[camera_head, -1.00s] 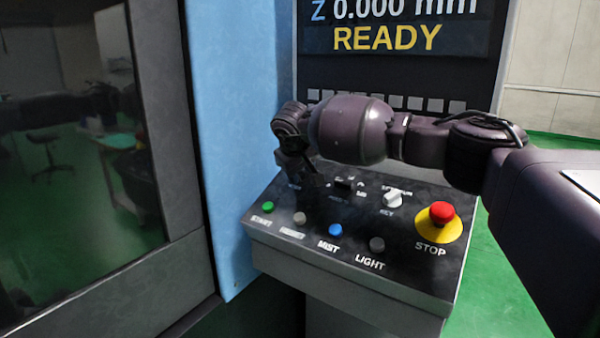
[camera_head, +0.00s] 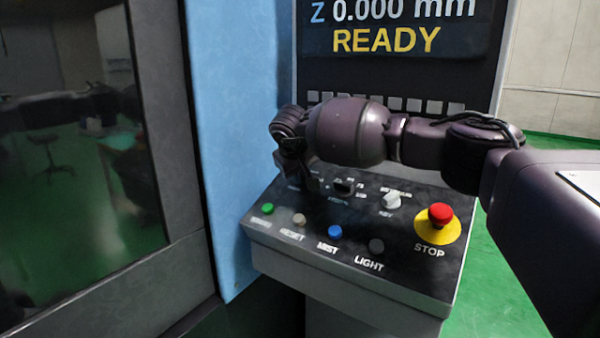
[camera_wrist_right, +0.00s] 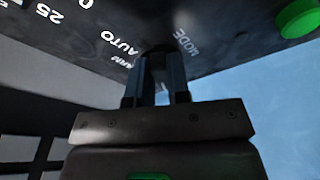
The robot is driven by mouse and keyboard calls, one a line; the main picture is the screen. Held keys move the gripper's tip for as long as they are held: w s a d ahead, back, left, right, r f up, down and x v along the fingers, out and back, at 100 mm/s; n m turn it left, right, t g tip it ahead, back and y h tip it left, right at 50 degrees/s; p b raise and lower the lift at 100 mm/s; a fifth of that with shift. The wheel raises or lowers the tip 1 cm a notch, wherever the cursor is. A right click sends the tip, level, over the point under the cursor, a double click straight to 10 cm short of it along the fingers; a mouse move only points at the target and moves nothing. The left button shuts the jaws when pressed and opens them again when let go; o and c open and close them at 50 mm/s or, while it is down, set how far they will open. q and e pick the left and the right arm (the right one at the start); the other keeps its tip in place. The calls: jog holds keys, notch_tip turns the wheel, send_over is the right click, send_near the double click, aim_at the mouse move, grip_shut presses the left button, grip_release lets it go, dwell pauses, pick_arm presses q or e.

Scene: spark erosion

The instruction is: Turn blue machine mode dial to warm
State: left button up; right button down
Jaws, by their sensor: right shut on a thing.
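The mode dial (camera_wrist_right: 157,50) is a dark knob on the sloping black control panel (camera_head: 402,262) of the blue machine. In the right wrist view it sits beside the printed words MODE and AUTO and a partly hidden word ending in "ARM". My right gripper (camera_wrist_right: 161,85) is shut on the dial, with one finger on each side. In the head view my right gripper (camera_head: 310,184) is at the panel's back left, and the wrist and fingers hide the dial. Which mark the dial points to cannot be told. My left gripper is not in view.
A black override dial (camera_head: 344,187) and a white key switch (camera_head: 391,201) sit to the right. Green (camera_head: 267,209), grey and blue (camera_head: 335,231) buttons line the front. A red stop button (camera_head: 441,212) stands at the right. The blue machine wall (camera_head: 235,130) rises close at left.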

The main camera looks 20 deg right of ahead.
jog(key=shift+a+r+m+h+p, duration=0.1)
jog(key=shift+m+h+p, duration=0.3)
jog(key=shift+m, duration=0.8)
jog(key=m, duration=0.3)
jog(key=shift+a+m+h+p, duration=0.25)
jog(key=shift+m+h+p, duration=0.15)
jog(key=m, duration=0.4)
jog(key=shift+w+a+f+m+h, duration=0.15)
jog(key=shift+a+f+m+h, duration=0.05)
jog(key=shift+m+h, duration=0.1)
jog(key=m, duration=0.2)
jog(key=m+g, duration=0.1)
jog(key=m, duration=0.2)
jog(key=shift+w+a+h, duration=0.1)
jog(key=shift+w+h, duration=0.1)
jog(key=shift+h, duration=0.2)
jog(key=shift+m+g, duration=0.3)
jog(key=shift+m, duration=0.5)
jog(key=shift+w, duration=0.1)
jog(key=c, duration=1.1)
grip_release()
